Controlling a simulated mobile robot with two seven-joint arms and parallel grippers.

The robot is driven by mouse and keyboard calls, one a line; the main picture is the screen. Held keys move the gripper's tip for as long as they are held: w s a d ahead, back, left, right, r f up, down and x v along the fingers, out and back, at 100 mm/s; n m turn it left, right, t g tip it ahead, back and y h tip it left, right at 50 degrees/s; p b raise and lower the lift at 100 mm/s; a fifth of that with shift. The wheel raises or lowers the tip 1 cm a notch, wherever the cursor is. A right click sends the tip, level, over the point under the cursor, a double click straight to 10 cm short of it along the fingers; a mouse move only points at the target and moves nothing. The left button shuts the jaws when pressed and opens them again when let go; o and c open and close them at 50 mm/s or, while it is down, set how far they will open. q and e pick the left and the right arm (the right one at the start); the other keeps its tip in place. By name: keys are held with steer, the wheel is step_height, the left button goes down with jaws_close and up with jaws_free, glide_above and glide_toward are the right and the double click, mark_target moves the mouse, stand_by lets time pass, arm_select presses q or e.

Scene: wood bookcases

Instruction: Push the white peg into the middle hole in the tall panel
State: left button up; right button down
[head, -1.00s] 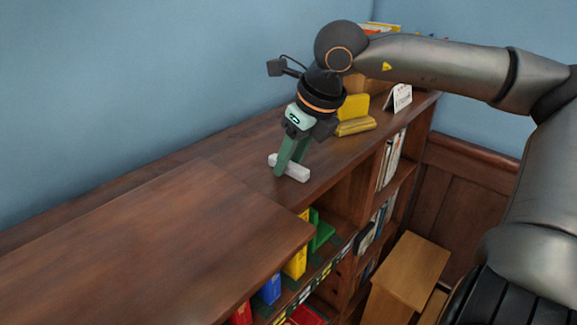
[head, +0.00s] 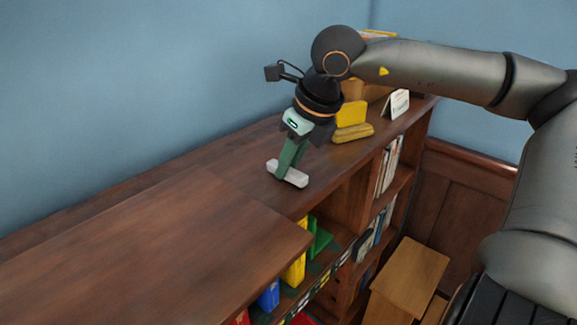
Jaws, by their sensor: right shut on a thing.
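The white peg (head: 297,179) is a short pale bar on or just above the bookcase top in the head view; I cannot tell whether it touches the wood. My right gripper (head: 286,172) points down with its green fingers shut on the peg, around its middle. Part of the peg is hidden behind the fingers. I cannot make out the tall panel or its holes in this view. My left gripper is not in view.
The bookcase top (head: 225,179) runs along the blue wall, with a wider top (head: 150,250) in front at the left. Yellow blocks (head: 351,124) and a small white card (head: 397,104) stand behind the gripper. A wooden stool-like piece (head: 412,272) stands on the floor at right.

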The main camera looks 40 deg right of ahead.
steer(key=shift+r, duration=0.5)
steer(key=s+a+r+b, duration=0.1)
steer(key=s+a+r, duration=0.6)
steer(key=s+r, duration=0.4)
steer(key=shift+s+a+r+b, duration=0.15)
steer(key=shift+s+r+b, duration=0.1)
steer(key=shift+s+b, duration=0.25)
steer(key=shift+s, duration=0.1)
